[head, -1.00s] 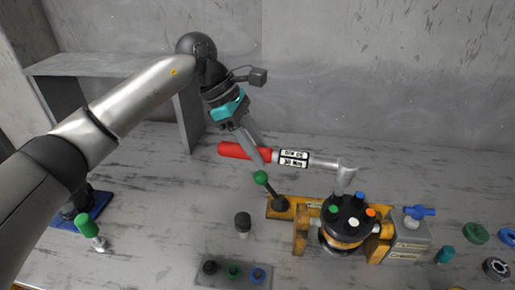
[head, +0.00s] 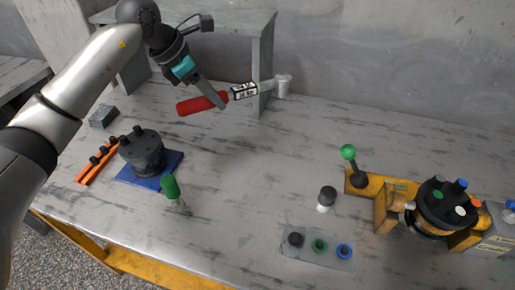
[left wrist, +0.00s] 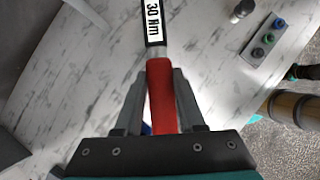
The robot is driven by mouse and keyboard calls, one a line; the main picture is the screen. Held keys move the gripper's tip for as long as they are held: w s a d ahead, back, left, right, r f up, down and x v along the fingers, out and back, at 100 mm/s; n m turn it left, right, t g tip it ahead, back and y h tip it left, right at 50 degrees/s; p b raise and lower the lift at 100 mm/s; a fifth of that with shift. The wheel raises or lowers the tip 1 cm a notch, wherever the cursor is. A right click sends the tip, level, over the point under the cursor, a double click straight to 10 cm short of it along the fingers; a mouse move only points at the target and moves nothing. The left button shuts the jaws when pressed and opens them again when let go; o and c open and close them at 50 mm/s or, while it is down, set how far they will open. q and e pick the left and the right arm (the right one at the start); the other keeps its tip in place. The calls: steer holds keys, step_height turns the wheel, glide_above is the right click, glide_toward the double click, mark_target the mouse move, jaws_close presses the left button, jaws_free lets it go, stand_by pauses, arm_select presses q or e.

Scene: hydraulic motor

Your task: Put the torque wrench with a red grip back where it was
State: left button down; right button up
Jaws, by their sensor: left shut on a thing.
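The torque wrench (head: 243,92) has a red grip, a black-and-white label and a silver head. My left gripper (head: 217,99) is shut on its red grip and holds it above the table, in front of the grey shelf. In the left wrist view the red grip (left wrist: 161,92) lies between the two fingers, with the label reading "30 Nm" pointing away from the gripper. In the head view the wrench lies nearly level, its silver head to the right and slightly up. My right gripper is not in view.
A grey shelf (head: 262,50) stands behind the wrench. A black motor part (head: 142,150) sits on a blue mat (head: 171,167) at left, beside an orange rack (head: 97,160) and a green-handled tool (head: 170,188). The yellow fixture (head: 387,207) is at right.

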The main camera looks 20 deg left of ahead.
arm_select(q)
steer(key=shift+a, duration=0.4)
steer(key=shift+f+b, duration=1.55)
steer(key=shift+f, duration=8.4)
steer(key=c, duration=1)
jaws_free()
steer(key=shift+f, duration=0.15)
steer(key=o, duration=0.5)
steer(key=shift+r, duration=0.25)
steer(key=p+v, duration=0.2)
steer(key=v, duration=1)
